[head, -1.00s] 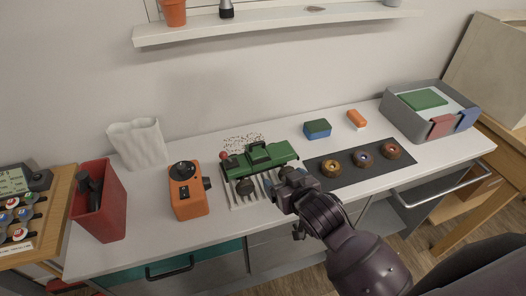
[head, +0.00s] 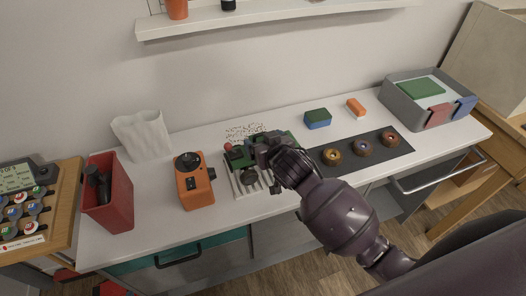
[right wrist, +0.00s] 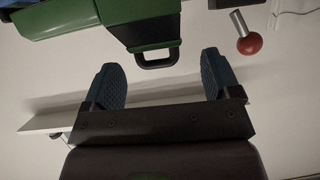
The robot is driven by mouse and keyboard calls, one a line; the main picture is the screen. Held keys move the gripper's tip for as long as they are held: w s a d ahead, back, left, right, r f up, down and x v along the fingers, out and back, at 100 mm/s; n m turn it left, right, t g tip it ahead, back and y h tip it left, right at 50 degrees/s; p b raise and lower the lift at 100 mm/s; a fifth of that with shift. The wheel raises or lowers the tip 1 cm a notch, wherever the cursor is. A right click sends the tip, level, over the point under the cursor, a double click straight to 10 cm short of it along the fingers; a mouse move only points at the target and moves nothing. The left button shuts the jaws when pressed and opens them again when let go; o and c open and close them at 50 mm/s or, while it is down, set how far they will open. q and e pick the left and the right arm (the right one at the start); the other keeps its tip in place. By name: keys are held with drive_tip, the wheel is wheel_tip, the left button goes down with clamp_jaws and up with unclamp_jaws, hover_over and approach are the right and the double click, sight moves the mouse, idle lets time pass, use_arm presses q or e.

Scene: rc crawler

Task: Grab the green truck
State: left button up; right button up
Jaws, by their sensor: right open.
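The green truck (head: 238,157) stands on a grey slatted rack (head: 236,186) on the white table. My right gripper (head: 258,150) is over it in the head view, and the gripper and arm hide much of its middle and right side. In the right wrist view, the truck's green body (right wrist: 148,30) with a black loop (right wrist: 157,57) is at the top. The two blue pads of my right gripper (right wrist: 162,76) are spread apart with nothing between them, and the loop lies just beyond the gap. My left gripper is not in view.
An orange control box (head: 195,184) stands left of the rack, with a red bin (head: 120,196) further left. Right of my arm are a dark mat (head: 400,151) with donut-like rings, a green-blue sponge (head: 318,119) and a grey tray (head: 398,98). A red ball knob (right wrist: 249,44) is beside the truck.

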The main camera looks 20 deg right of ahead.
sight(260, 136)
drive_tip(key=shift+x, duration=1.85)
drive_tip(key=shift+d, duration=0.15)
clamp_jaws()
